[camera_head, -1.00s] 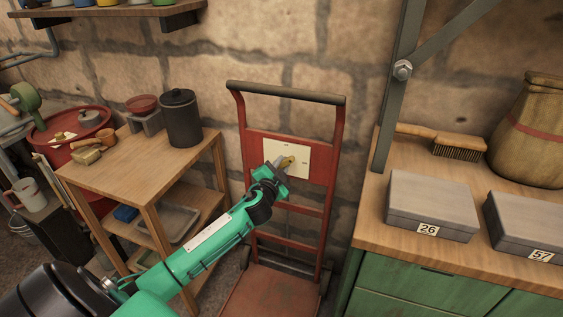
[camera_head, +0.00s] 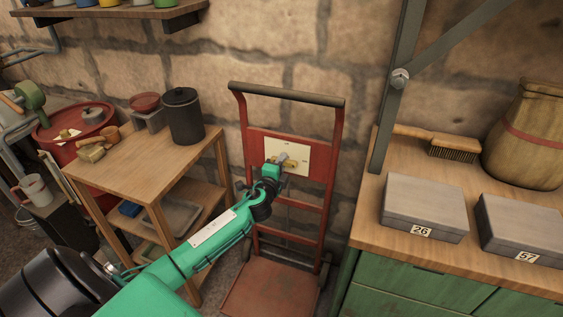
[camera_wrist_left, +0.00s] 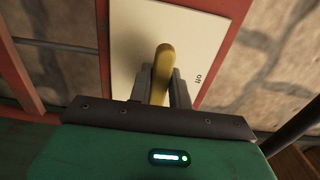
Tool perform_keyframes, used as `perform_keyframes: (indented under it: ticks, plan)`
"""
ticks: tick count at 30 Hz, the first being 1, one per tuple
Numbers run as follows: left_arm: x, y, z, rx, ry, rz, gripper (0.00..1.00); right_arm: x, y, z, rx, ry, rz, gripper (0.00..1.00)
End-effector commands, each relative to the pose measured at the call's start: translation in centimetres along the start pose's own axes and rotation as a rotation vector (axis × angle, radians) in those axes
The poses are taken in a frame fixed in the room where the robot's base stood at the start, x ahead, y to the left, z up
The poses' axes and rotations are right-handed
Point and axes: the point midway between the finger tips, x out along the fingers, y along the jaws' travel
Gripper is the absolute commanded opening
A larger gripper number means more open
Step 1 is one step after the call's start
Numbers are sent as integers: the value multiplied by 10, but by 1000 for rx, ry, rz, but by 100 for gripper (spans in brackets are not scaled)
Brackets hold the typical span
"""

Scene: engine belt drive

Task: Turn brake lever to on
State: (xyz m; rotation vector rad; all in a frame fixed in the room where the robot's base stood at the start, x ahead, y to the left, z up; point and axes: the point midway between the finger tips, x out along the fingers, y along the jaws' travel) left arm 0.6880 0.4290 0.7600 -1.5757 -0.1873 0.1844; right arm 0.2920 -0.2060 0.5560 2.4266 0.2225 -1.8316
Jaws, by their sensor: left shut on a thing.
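The brake lever (camera_head: 291,163) is a short yellow bar on a cream plate (camera_head: 300,152) fixed to a red hand truck (camera_head: 334,150). In the head view the lever lies nearly level. My left gripper (camera_head: 281,161) reaches the plate from the front left and is shut on the lever. In the left wrist view the lever (camera_wrist_left: 164,68) stands between the two dark fingers (camera_wrist_left: 162,88). The word "off" shows on the plate (camera_wrist_left: 135,40) to the right of the lever. Any other label is hidden or too small to read. My right gripper is out of view.
A wooden side table (camera_head: 128,168) with a black canister (camera_head: 183,118) stands left of the hand truck. A green cabinet with a wooden top (camera_head: 368,230) stands at right, carrying grey boxes (camera_head: 425,205) and a brush (camera_head: 455,148). A stone wall is close behind.

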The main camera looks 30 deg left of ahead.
Motion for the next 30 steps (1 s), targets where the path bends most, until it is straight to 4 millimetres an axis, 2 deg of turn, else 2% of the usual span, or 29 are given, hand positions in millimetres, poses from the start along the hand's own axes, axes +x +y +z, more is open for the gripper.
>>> perform_keyframes:
  ticks: [17,18,20,30]
  plan:
    - [0,1,-1,29,2,1,0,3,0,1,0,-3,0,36]
    - [0,1,-1,29,2,1,28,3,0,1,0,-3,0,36]
    - [0,1,-1,28,2,1,39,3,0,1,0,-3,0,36]
    - [-2,0,0,28,1,1,40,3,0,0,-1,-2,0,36]
